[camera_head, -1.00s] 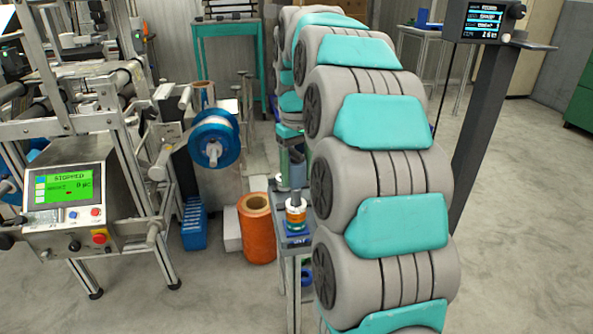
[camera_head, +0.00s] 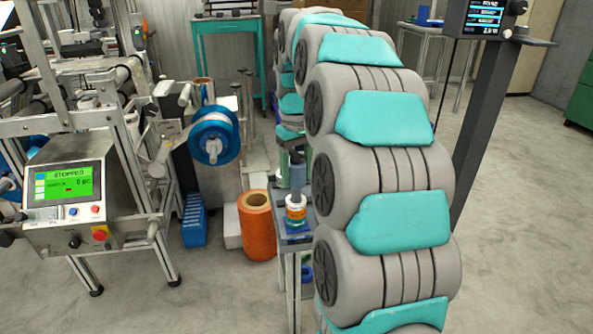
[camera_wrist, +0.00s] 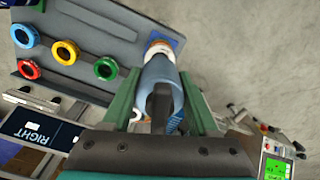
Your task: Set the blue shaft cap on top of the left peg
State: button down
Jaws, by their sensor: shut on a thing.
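My gripper (camera_wrist: 157,84) has its green fingers on either side of a blue-grey cylinder (camera_wrist: 161,77) and is shut on it. Beyond the cylinder is a white and orange band above a blue patch; I cannot tell whether cylinder and band are one piece. In the head view the cylinder (camera_head: 298,178) stands upright above a labelled container (camera_head: 296,209). A blue ring (camera_wrist: 25,34), perhaps the blue shaft cap, lies on a grey board (camera_wrist: 107,27), apart from my gripper. I cannot identify the left peg with certainty.
Yellow (camera_wrist: 66,51), red (camera_wrist: 29,69) and green (camera_wrist: 106,68) rings share the board. A sign (camera_wrist: 42,126) reads "RIGHT". An orange spool (camera_head: 257,226) stands left of the small table (camera_head: 293,240). A machine (camera_head: 75,190) fills the left.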

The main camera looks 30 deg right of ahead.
aim_at(296, 153)
jog(key=shift+f, duration=0.35)
dwell(0.3)
jog(key=shift+f, duration=0.35)
jog(key=shift+f+b, duration=0.55)
jog(key=shift+f, duration=0.6)
dwell(0.5)
jog(key=shift+f, duration=0.35)
jog(key=shift+c, duration=0.5)
grip_release()
jog(key=shift+r, duration=3.85)
